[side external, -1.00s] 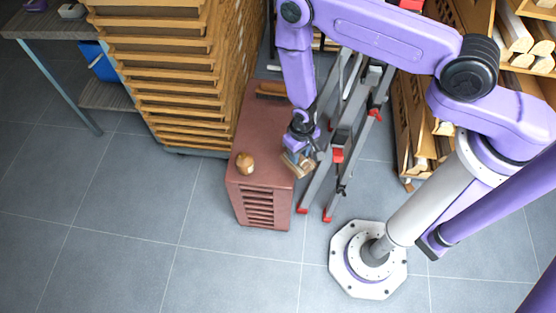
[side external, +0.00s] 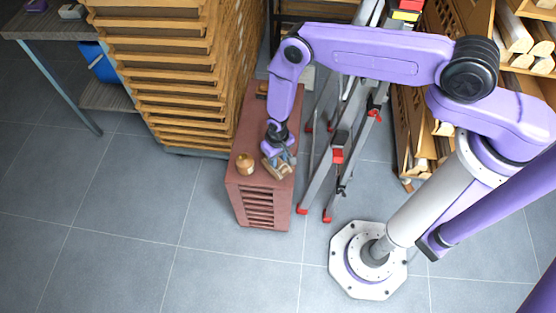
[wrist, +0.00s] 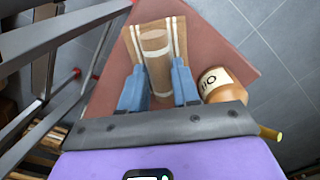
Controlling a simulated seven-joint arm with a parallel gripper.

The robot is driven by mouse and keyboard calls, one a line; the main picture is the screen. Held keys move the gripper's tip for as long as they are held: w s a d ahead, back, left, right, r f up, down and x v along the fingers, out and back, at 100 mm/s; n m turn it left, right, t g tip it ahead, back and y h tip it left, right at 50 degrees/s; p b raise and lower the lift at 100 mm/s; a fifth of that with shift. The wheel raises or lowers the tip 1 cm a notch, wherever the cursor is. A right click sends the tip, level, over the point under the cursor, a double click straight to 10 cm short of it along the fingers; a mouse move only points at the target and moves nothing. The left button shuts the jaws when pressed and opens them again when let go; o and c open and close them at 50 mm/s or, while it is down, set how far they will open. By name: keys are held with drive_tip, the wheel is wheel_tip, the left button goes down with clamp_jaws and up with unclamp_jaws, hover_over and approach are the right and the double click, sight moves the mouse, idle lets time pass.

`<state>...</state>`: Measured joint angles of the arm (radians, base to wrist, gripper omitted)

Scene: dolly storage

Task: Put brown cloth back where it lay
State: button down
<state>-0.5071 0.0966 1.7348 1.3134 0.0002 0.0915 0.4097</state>
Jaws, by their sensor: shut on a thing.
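The brown cloth (wrist: 157,50), tan with pale stripes at its edges, is pinched into a raised fold between the two blue fingers of my gripper (wrist: 158,88). In the side external view my gripper (side external: 277,163) points down over the front part of the red-brown cabinet top (side external: 252,125), with the cloth (side external: 277,171) at its fingertips near the right edge. I cannot tell whether the cloth touches the top. Part of it is hidden by the fingers.
A tan labelled jar (side external: 245,163) stands on the cabinet just left of my gripper; it also shows close beside the right finger in the wrist view (wrist: 220,85). A grey folding ladder (side external: 338,150) stands right of the cabinet. A wooden tray rack (side external: 165,75) is behind left.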

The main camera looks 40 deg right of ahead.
drive_tip(key=shift+f, duration=1.05)
drive_tip(key=c, duration=0.8)
unclamp_jaws()
drive_tip(key=shift+f, duration=0.1)
wheel_tip(320, 180, up, 12)
drive_tip(key=shift+r, duration=0.15)
